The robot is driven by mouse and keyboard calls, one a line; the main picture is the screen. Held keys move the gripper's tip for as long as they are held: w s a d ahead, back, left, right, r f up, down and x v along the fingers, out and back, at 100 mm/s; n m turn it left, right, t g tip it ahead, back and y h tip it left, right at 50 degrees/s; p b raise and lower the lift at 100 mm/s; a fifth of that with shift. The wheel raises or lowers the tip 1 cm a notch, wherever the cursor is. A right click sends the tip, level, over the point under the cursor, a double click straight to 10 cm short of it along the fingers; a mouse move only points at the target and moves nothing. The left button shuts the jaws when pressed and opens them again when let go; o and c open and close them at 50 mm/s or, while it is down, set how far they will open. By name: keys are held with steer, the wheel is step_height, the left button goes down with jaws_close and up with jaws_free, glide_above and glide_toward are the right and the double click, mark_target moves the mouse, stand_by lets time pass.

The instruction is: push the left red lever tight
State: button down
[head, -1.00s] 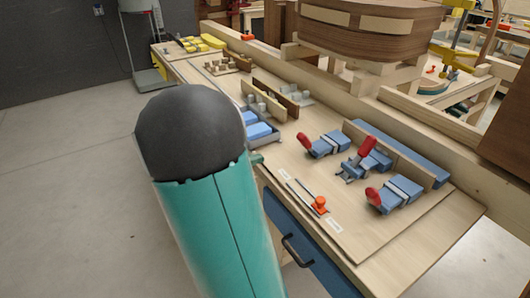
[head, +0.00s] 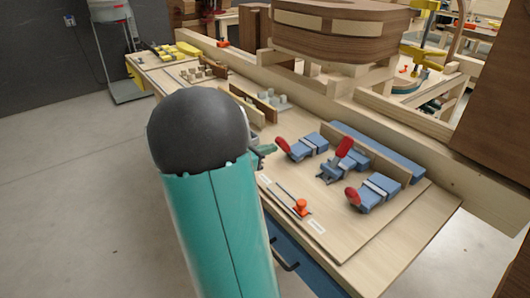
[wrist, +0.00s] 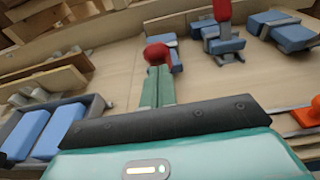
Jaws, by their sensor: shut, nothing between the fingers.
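The left red lever (head: 283,145) is the red-tipped handle of the leftmost blue clamp (head: 311,147) on the wooden board. In the wrist view, the left red lever (wrist: 157,54) shows just beyond my fingertips. My gripper (head: 268,149) is mostly hidden behind my arm in the head view; its green tips point at this lever. In the wrist view, my gripper (wrist: 157,84) has its green fingers together, with nothing between them. I cannot tell whether they touch the lever. A middle red lever (head: 345,146) stands tilted up, and a right red lever (head: 352,195) lies low.
An orange knob (head: 301,207) sits on a slider at the board's front. A tray with blue blocks (wrist: 51,131) is left of my gripper in the wrist view. A wooden rail (head: 396,156) and a blue bar (head: 377,148) stand behind the clamps.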

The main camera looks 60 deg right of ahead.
steer(key=shift+d+r, duration=0.1)
steer(key=shift+s+d+r+t+y, duration=0.3)
steer(key=shift+d+r+y, duration=0.1)
steer(key=shift+r+y, duration=0.25)
steer(key=s+d+r+t+y, duration=0.1)
steer(key=d, duration=0.1)
steer(key=s+d+r+y, duration=0.1)
steer(key=y, duration=0.1)
steer(key=d+r+t+y, duration=0.1)
steer(key=d+y, duration=0.1)
steer(key=shift+s+d+r+t, duration=0.3)
steer(key=shift+s+r, duration=0.05)
steer(key=shift+s, duration=0.05)
steer(key=shift+s+d+f+t+y, duration=0.1)
steer(key=shift+s+d+t+y, duration=0.5)
steer(key=shift+d, duration=0.7)
steer(key=shift+s+d+f+t+y, duration=0.1)
steer(key=shift+s+d+t+y, duration=0.15)
steer(key=shift+s+d+y, duration=0.75)
steer(key=shift+s+d+t+y, duration=0.45)
steer(key=shift+d+y, duration=0.5)
steer(key=shift+d, duration=0.65)
